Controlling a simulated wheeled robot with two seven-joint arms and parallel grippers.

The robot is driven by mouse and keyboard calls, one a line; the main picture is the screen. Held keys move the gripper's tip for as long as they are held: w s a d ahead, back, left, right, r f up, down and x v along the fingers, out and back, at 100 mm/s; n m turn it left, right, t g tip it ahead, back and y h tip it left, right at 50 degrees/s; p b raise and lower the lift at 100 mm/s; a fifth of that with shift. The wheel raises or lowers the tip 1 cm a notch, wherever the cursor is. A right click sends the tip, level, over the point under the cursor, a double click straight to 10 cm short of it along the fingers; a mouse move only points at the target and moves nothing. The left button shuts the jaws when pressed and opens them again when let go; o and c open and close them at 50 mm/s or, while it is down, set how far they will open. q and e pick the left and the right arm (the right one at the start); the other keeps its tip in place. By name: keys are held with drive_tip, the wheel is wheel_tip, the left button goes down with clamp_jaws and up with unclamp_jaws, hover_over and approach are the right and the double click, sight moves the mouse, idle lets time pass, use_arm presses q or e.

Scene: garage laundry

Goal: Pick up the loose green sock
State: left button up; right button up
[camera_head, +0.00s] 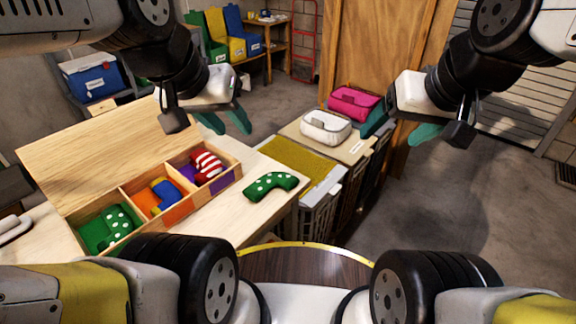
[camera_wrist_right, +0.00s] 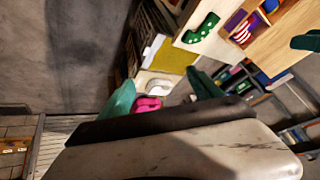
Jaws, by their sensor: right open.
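The loose green sock with white dots (camera_head: 270,186) lies on the light wooden table (camera_head: 228,222), right of the open sock box (camera_head: 138,235). It also shows in the right wrist view (camera_wrist_right: 203,27). The box has green, orange and purple compartments holding a green dotted sock (camera_head: 117,222), a blue, yellow and red sock (camera_head: 165,194) and a red-and-white striped sock (camera_head: 207,166). My left gripper (camera_head: 225,121) is open and empty, above and beyond the box and loose sock. My right gripper (camera_head: 401,128) is open and empty, in the air to the right, apart from the sock.
Beside the table stand hampers, one with a yellow top (camera_head: 293,167). A white pouch (camera_head: 325,127) and a pink pouch (camera_head: 353,103) lie on the hampers beyond. A blue cooler (camera_head: 91,77) and coloured bins (camera_head: 228,37) are at the back. The floor at right is clear.

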drive_tip(key=n+g+h, duration=0.2)
drive_tip(key=n+g, duration=0.4)
drive_tip(key=n, duration=0.5)
hover_over(286, 177)
wheel_tip(286, 177, down, 21)
drive_tip(key=shift+s+a, duration=0.1)
drive_tip(key=shift+a, duration=0.05)
drive_tip(key=f, duration=0.8)
drive_tip(key=shift+d, duration=0.2)
